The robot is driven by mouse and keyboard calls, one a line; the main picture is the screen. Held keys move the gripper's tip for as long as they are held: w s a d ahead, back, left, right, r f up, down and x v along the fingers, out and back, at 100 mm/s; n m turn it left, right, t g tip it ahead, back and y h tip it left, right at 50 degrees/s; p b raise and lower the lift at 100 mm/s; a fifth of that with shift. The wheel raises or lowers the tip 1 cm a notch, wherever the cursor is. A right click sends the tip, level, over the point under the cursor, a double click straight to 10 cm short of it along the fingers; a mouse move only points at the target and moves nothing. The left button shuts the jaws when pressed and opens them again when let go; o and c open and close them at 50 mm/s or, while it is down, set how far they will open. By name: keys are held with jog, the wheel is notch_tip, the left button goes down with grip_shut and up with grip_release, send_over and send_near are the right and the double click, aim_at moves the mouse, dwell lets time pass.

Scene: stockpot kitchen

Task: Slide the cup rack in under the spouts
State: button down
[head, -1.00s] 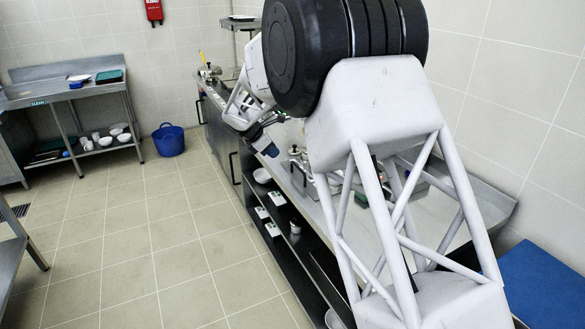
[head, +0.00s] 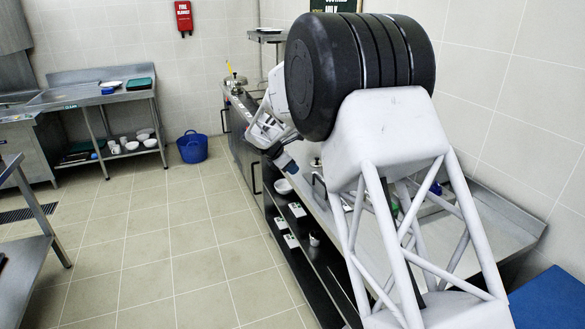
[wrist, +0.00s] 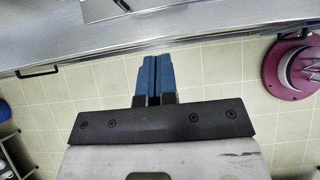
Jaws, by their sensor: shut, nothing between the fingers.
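My gripper (head: 288,162) hangs at the near side of the steel counter in the head view. In the wrist view its blue fingers (wrist: 157,78) are together with nothing between them, over the tiled floor near a steel counter edge (wrist: 60,62). I cannot make out the cup rack or the spouts in either view. My arm covers much of the counter in the head view.
A blue bucket (head: 192,147) stands on the floor by the back wall. A steel table (head: 105,95) stands at back left. The floor between is clear.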

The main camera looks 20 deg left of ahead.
jog(key=x, duration=0.6)
jog(key=w+d+r+x, duration=0.1)
jog(key=x, duration=0.3)
jog(key=shift+w+d+f, duration=0.1)
jog(key=shift+w+d, duration=0.3)
jog(key=shift+d, duration=0.05)
jog(key=w+d, duration=1.3)
jog(key=shift+w+d, duration=0.2)
